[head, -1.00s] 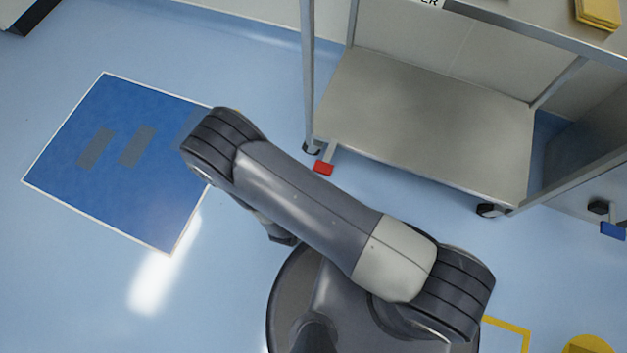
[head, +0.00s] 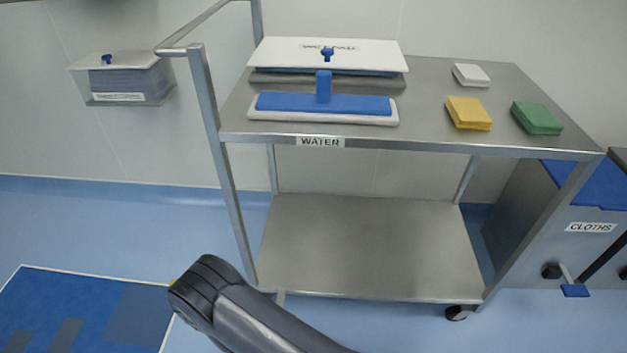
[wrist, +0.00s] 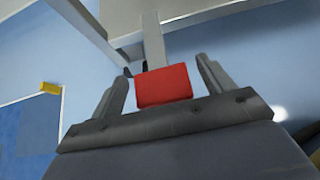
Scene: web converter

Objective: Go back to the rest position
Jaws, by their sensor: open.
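My gripper (wrist: 166,85) shows in the wrist view with its two fingers spread apart, open and empty. Beyond the fingers, a red pedal (wrist: 164,86) on a grey metal bar appears between them, low by the trolley; I cannot tell the gap to it. In the head view only my arm shows at the lower left-middle, in front of the trolley, and the gripper is out of sight.
A steel trolley (head: 360,247) stands ahead, bearing a blue mop head (head: 360,104), a lidded box (head: 380,57), and yellow (head: 468,112), green (head: 537,117) and white cloths (head: 471,74). A cloths bin (head: 530,215) stands right. A blue floor mat (head: 70,295) lies left.

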